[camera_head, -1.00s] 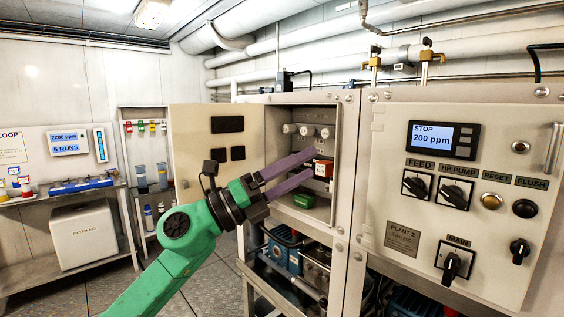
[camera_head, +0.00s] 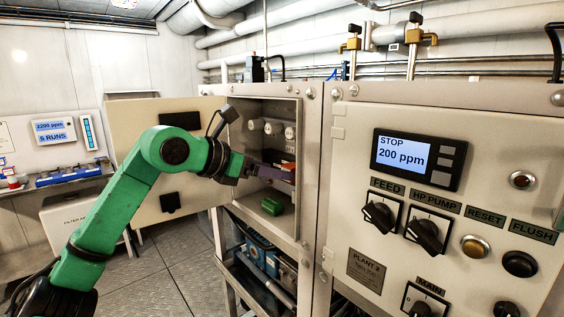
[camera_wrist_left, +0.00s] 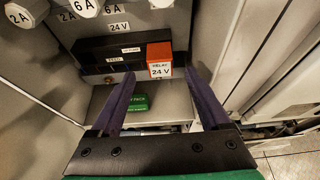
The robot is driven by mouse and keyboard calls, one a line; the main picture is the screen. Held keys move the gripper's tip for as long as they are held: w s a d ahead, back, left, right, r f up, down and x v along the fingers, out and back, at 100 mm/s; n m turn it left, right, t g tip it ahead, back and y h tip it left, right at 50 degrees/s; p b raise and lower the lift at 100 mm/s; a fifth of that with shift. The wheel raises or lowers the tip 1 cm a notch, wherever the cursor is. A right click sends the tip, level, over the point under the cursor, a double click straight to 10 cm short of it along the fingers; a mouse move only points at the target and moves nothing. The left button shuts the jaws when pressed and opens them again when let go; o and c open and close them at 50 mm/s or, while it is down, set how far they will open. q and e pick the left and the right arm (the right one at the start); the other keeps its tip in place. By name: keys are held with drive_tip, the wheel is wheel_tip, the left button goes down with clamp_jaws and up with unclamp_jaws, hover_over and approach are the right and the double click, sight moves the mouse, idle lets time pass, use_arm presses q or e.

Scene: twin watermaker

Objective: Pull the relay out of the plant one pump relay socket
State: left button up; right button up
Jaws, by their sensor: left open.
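The relay (camera_wrist_left: 159,58), an orange-red block with a white "RELAY 24 V" label, sits at the right end of a black socket block (camera_wrist_left: 97,54) inside the open cabinet. In the head view only a bit of the relay (camera_head: 290,165) shows, the rest hidden by my fingers. My left gripper (camera_head: 290,174) reaches into the cabinet opening. In the left wrist view my left gripper (camera_wrist_left: 160,77) is open, its two purple fingers apart, pointing at the relay with nothing between them. The relay shows between the fingertips, nearer the right one. My right gripper is out of view.
A green block (camera_head: 272,207) lies on the cabinet floor below the relay. The open cabinet door (camera_head: 150,200) stands left, behind my arm. The plant 2 panel (camera_head: 350,225) with knobs is right. Pumps (camera_head: 265,255) are below.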

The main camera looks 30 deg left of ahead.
use_arm(q)
drive_tip(key=p+x, duration=0.1)
drive_tip(key=x, duration=0.2)
drive_tip(key=shift+w+d, duration=0.1)
drive_tip(key=shift+w, duration=0.15)
clamp_jaws()
drive_tip(key=c, duration=1.1)
unclamp_jaws()
clamp_jaws()
drive_tip(key=shift+s+a+b, duration=0.35)
drive_tip(key=shift+s+b, duration=0.5)
drive_tip(key=shift+s, duration=0.05)
drive_tip(key=shift+s+a+b, duration=0.3)
drive_tip(key=shift+s+b, duration=0.55)
drive_tip(key=shift+s, duration=0.1)
drive_tip(key=shift+s+a+b, duration=0.35)
drive_tip(key=shift+s+b, duration=0.5)
drive_tip(key=shift+s, duration=0.05)
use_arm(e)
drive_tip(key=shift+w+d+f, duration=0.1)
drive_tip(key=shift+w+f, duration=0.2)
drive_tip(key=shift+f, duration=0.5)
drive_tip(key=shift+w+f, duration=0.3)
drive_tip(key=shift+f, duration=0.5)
